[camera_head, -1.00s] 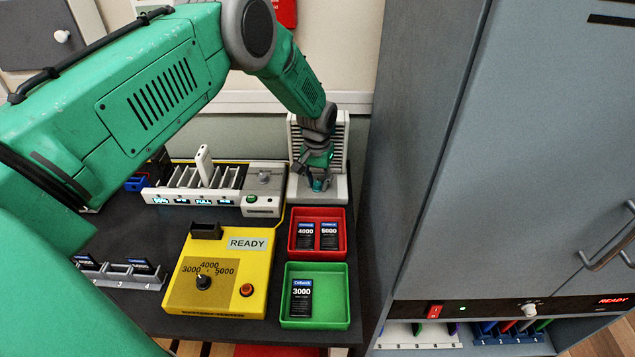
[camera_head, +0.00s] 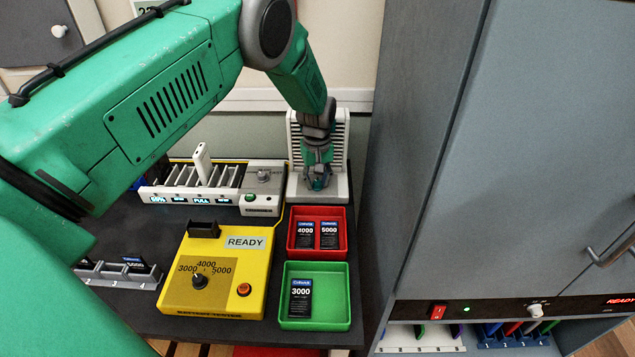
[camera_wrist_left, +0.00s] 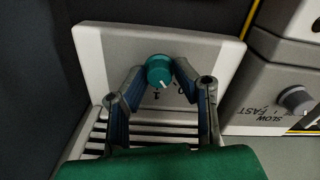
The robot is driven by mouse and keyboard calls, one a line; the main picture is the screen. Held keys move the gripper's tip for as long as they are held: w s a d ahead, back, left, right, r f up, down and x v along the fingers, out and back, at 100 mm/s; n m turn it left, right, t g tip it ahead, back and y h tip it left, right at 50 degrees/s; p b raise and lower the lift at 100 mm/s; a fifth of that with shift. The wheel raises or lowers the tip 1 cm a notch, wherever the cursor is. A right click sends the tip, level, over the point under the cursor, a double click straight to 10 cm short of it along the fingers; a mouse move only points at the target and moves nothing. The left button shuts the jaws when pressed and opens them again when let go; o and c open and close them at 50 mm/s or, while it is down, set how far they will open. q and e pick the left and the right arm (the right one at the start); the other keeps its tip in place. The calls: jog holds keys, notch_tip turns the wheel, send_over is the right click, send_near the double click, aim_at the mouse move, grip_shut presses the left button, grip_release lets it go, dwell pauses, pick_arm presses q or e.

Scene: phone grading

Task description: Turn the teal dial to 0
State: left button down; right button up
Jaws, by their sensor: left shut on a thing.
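The teal dial (camera_wrist_left: 160,71) stands on a pale base plate (camera_wrist_left: 92,50) in front of a slatted white unit. In the left wrist view its white pointer line faces down in the picture, between a mark like a 1 below it and a mark like a 0 to the lower right. My left gripper (camera_head: 318,183) is down at this unit, with a blue-padded finger on each side of the dial, shut on it. Finger contact is partly hidden in the head view. My right gripper is not in view.
A grey box with a SLOW/FAST knob (camera_wrist_left: 295,99) stands close beside the dial's plate. A yellow READY box (camera_head: 221,301), a red tray (camera_head: 344,236) and a green tray (camera_head: 345,295) lie nearer on the dark table. A tall grey cabinet (camera_head: 520,150) stands to the right.

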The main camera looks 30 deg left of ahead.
aim_at(318, 182)
pick_arm(q)
jog(key=shift+s+d+f+n, duration=0.15)
jog(key=shift+s+f+n, duration=0.1)
jog(key=shift+n, duration=0.25)
jog(key=c, duration=1.3)
grip_release()
jog(key=shift+w+r, duration=0.1)
jog(key=shift+w, duration=0.05)
jog(key=shift+r, duration=0.3)
notch_tip(318, 182, up, 11)
jog(key=shift+w+r, duration=0.1)
